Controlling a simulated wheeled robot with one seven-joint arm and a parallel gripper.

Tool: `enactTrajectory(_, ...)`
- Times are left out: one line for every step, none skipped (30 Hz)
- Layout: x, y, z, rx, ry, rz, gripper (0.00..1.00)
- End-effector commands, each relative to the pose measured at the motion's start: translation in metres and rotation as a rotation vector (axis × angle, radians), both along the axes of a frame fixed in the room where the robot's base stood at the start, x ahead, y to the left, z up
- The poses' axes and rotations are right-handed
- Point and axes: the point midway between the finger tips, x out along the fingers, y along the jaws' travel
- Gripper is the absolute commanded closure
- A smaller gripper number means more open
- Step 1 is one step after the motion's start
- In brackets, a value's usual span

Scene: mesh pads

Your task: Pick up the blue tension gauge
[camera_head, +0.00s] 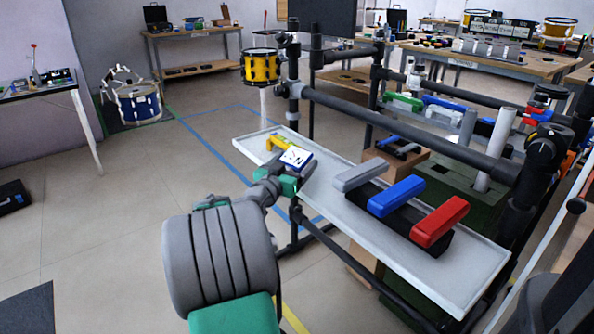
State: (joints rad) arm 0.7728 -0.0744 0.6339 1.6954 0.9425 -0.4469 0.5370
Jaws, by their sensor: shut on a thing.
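The blue tension gauge (307,165) has a white face with dark marks. It is at the left part of a long light-grey tray (345,219). My gripper (291,176) is at the gauge's near side, shut on it. The fingertips are small and partly hidden, so the exact grip does not show. I cannot tell whether the gauge still touches the tray. A yellow piece (279,143) lies just behind the gauge.
Grey (360,175), blue (396,196) and red (440,221) handled blocks stand on a black base to the right on the tray. A dark pipe rail (400,128) crosses behind the tray. Open floor lies at left.

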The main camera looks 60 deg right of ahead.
Motion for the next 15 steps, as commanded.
enactTrajectory(-0.0003, 0.0, 0.0, 0.0, 0.001, -0.001, 0.74)
enactTrajectory(-0.0003, 0.0, 0.0001, 0.0, 0.001, -0.001, 0.76)
enactTrajectory(-0.0003, 0.0, 0.0001, 0.0, 0.001, -0.001, 0.79)
enactTrajectory(-0.0003, 0.0, 0.0, 0.0, 0.001, -0.001, 0.82)
enactTrajectory(-0.0003, 0.0, 0.0, 0.0, 0.001, -0.001, 0.84)
enactTrajectory(-0.0003, 0.0, 0.0, 0.0, 0.001, -0.001, 0.88)
enactTrajectory(-0.0004, 0.0, 0.0, 0.0, 0.001, -0.001, 0.9)
enactTrajectory(-0.0004, 0.0, 0.0001, 0.0, 0.001, -0.001, 0.92)
enactTrajectory(-0.0003, -0.0002, 0.0024, -0.004, -0.001, -0.001, 0.92)
enactTrajectory(-0.0003, -0.0002, 0.0024, -0.004, -0.001, -0.001, 0.92)
enactTrajectory(-0.0003, -0.0002, 0.0024, -0.004, -0.001, -0.001, 0.92)
enactTrajectory(-0.0003, -0.0002, 0.0023, -0.004, -0.001, -0.001, 0.92)
enactTrajectory(-0.0003, -0.0002, 0.0024, -0.004, -0.001, -0.001, 0.92)
enactTrajectory(-0.0002, -0.0002, 0.0026, -0.004, -0.001, -0.001, 0.92)
enactTrajectory(-0.0002, -0.0002, 0.0034, -0.004, -0.001, -0.001, 0.92)
